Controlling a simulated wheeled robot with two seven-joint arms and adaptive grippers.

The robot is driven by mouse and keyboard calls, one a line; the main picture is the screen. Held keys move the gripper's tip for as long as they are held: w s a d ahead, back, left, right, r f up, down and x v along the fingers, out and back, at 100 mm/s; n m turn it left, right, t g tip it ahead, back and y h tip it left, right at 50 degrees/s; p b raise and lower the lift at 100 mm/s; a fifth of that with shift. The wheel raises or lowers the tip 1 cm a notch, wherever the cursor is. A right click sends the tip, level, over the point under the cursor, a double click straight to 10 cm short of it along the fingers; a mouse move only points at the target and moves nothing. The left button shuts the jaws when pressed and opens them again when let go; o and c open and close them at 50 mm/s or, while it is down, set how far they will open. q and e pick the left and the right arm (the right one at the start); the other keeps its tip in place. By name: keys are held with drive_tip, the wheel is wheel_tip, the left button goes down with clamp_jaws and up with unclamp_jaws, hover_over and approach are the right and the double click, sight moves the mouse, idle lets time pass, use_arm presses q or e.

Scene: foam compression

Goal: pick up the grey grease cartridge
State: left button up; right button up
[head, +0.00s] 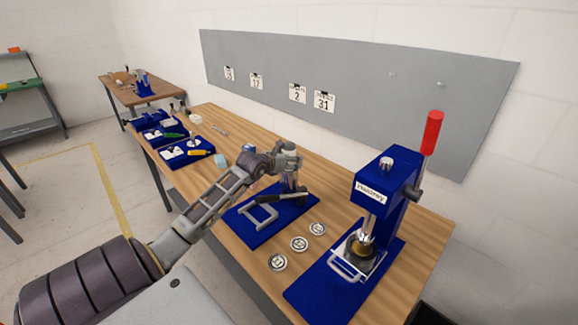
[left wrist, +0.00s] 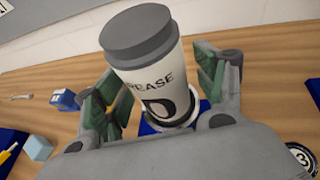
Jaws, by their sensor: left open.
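The grease cartridge (left wrist: 155,80) stands in the left wrist view, with a grey cap and a white body printed "GREASE". It is between the two green-padded fingers of my left gripper (left wrist: 165,95), which is open around it. The cartridge's lower end is partly hidden behind the gripper body. In the head view my left gripper (head: 289,163) is over the far side of a blue mat (head: 244,228), and I cannot make out the cartridge clearly there. My right gripper is not in view.
A blue press (head: 383,188) with a red-handled lever (head: 433,132) stands at the right. Numbered round discs (head: 299,244) lie between the mat and press. A black-handled tool with a grey frame (head: 258,216) lies on the mat. Blue trays (head: 186,155) fill the table's far left.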

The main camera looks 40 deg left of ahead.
use_arm(q)
drive_tip(key=shift+c, duration=0.3)
drive_tip(key=c, duration=1.1)
drive_tip(key=shift+o, duration=0.2)
drive_tip(key=shift+r, duration=0.15)
wheel_tip(320, 180, up, 18)
drive_tip(key=b, duration=0.3)
drive_tip(key=shift+b, duration=0.3)
